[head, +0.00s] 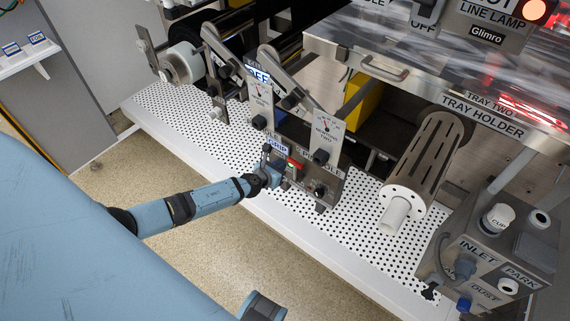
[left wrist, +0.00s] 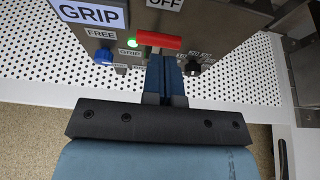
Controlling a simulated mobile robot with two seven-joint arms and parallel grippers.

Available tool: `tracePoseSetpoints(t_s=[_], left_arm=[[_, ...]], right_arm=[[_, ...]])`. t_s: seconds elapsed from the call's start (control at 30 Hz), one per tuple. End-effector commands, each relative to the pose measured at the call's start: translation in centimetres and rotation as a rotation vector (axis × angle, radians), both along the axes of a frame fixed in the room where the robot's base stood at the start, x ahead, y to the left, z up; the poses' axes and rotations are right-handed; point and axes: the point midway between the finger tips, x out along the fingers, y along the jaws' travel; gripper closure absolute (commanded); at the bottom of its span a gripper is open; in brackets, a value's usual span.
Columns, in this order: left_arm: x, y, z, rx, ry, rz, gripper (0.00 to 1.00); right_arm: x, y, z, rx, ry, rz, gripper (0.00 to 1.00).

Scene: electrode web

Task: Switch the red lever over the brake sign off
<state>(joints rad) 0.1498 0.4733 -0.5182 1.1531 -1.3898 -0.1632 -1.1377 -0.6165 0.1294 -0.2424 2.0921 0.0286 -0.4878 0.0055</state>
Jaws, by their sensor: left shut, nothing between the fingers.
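A red lever (left wrist: 158,40) lies sideways as a short bar on the grey panel in the left wrist view. It also shows small in the head view (head: 295,164). A lit green lamp (left wrist: 133,43) is just left of it, and an OFF label (left wrist: 165,3) is above it. My left gripper (left wrist: 166,62) is shut and empty, its fingertips just below the lever; I cannot tell whether they touch it. In the head view my left gripper (head: 272,172) is at the panel's left part. I can read no brake sign; the fingers hide part of the panel.
A blue knob (left wrist: 103,56) and a black knob (left wrist: 193,68) flank the fingers. A large GRIP sign (left wrist: 90,12) is at upper left. A slotted roller (head: 428,160) and an INLET box (head: 490,250) stand to the right. The white perforated deck (head: 255,215) has free room.

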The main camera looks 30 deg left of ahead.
Motion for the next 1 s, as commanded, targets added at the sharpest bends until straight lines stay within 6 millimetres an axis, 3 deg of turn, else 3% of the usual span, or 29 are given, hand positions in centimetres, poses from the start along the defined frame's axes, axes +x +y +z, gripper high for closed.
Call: tracePoseSetpoints(t_s=[0.03, 0.3, 1.0], left_arm=[[-0.7, 0.1, 1.7, 0.001, 0.003, -0.001, 1.00], [-3.0, 0.2, 4.7, 0.000, 0.002, -0.002, 1.00], [-3.5, 0.2, 5.1, 0.000, 0.002, -0.001, 1.00]], right_arm=[[0.0, -0.1, 1.1, 0.001, 0.010, -0.004, 0.31], [0.4, -0.4, 2.1, 0.001, 0.014, -0.019, 0.31], [-0.4, -0.5, 1.8, -0.013, 0.016, -0.002, 0.31]])
